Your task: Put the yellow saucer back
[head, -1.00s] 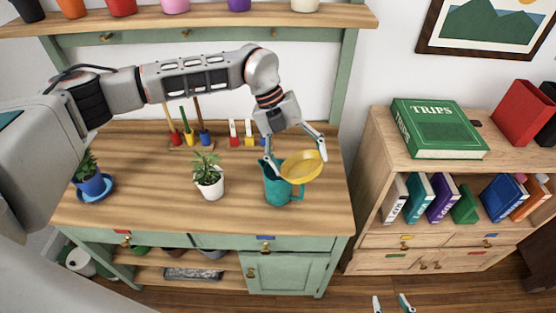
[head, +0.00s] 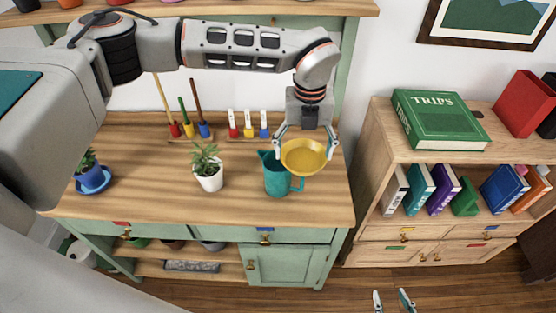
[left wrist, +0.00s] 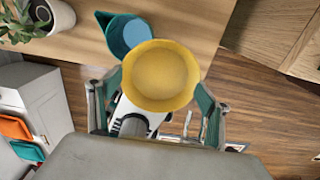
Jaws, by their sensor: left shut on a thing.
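The yellow saucer (head: 304,157) is held by my left gripper (head: 307,143), its fingers on either side of the rim. In the head view the saucer appears above the right part of the wooden bench top, partly in front of a teal watering can (head: 276,177). In the left wrist view the saucer (left wrist: 160,76) fills the space between the fingers of my left gripper (left wrist: 155,85), beside the teal can (left wrist: 126,36). My right gripper (head: 392,301) shows only its fingertips at the bottom edge of the head view, apart and with nothing seen between them.
A potted plant (head: 208,170) stands left of the can. A plant on a blue saucer (head: 97,185) is at the far left. Small tools stand in holders (head: 192,133) behind. A shelf with pots (head: 260,7) runs above. A bookcase (head: 380,150) stands right, across a gap.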

